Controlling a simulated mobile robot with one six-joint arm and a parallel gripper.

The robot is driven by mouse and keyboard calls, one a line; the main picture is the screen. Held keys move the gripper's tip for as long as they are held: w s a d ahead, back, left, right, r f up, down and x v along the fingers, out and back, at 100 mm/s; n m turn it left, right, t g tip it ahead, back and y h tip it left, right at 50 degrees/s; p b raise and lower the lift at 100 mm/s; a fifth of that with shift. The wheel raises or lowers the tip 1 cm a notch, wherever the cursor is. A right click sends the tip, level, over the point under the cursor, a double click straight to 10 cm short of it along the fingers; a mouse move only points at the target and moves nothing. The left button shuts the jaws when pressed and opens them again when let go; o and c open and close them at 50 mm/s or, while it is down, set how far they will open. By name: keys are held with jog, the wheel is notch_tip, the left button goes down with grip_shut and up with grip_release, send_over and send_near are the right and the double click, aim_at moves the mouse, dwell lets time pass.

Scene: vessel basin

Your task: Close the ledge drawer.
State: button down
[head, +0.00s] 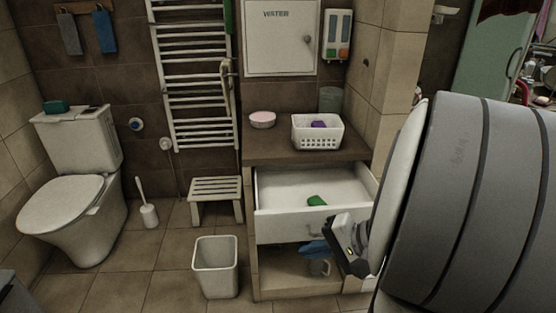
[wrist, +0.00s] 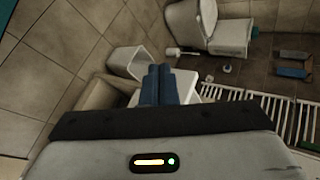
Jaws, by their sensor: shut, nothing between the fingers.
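The ledge drawer (head: 280,226) stands pulled out under the brown ledge (head: 270,152) in the head view, its white inside showing. A small green thing (head: 317,201) lies in it. A handle (head: 313,233) is on the drawer's front. My gripper (head: 314,248) is at the lower right of the drawer front, its blue fingers just below the handle. Whether it touches the drawer I cannot tell. In the wrist view the blue fingers (wrist: 158,85) are together and empty. A white surface beside them is partly hidden by the gripper.
A white basket (head: 318,137) and a pink bowl (head: 262,120) are on the ledge. A grey mug (head: 319,267) is in the open space under the drawer. A wastebasket (head: 216,268) and a stool (head: 216,191) stand left of the cabinet. The floor further left is mostly clear.

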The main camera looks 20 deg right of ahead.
jog(key=s+d+f+m+t+h+b, duration=0.2)
jog(key=d+f+m+t+h+b, duration=0.2)
jog(key=d, duration=0.5)
jog(key=s+d+f+m+t+h+b, duration=0.2)
jog(key=d+f+m+t+h+b, duration=0.15)
jog(key=d, duration=0.55)
jog(key=s+d+f+m+t+h+b, duration=0.25)
jog(key=d+f+m+h+b, duration=0.2)
jog(key=d, duration=0.45)
jog(key=p+x, duration=0.3)
jog(key=x, duration=1.1)
jog(key=shift+r+n+t+h, duration=0.3)
jog(key=shift+r+n, duration=0.1)
jog(key=shift+r, duration=0.45)
jog(key=shift+d, duration=0.2)
